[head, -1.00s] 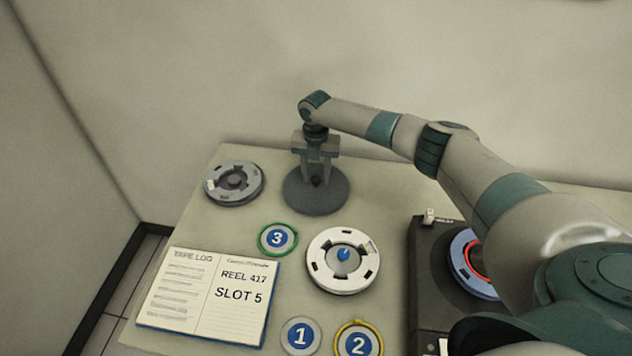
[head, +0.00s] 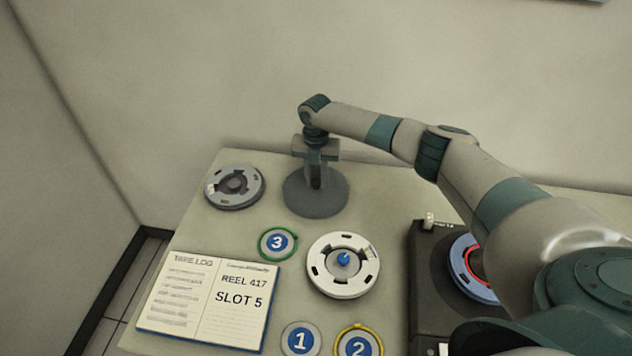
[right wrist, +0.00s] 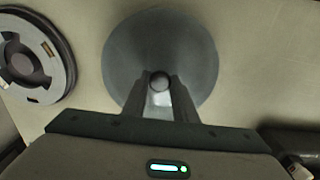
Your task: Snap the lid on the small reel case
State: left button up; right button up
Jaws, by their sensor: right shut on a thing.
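A dark grey round lid (head: 304,205) with a small knob lies at the back of the table. It also shows in the right wrist view (right wrist: 120,50). My right gripper (head: 316,180) points straight down over its middle and is shut on the knob, with a finger on each side in the right wrist view (right wrist: 160,85). A white round reel (head: 321,281) with a blue hub knob lies in front of it, and a grey round reel-like piece (head: 235,203) lies to its left. I cannot tell for sure which is the small case. My left gripper is not in view.
An open log book (head: 233,313) reads "Reel 417, Slot 5". Round badges 3 (head: 278,243), 1 (head: 301,340) and 2 (head: 358,346) lie near the front. A dark machine (head: 424,290) with a blue reel (head: 462,250) stands right. A wall rises behind the table.

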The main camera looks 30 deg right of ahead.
aim_at(316, 181)
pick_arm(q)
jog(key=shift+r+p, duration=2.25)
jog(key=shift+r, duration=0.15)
pick_arm(e)
jog(key=shift+r, duration=3.15)
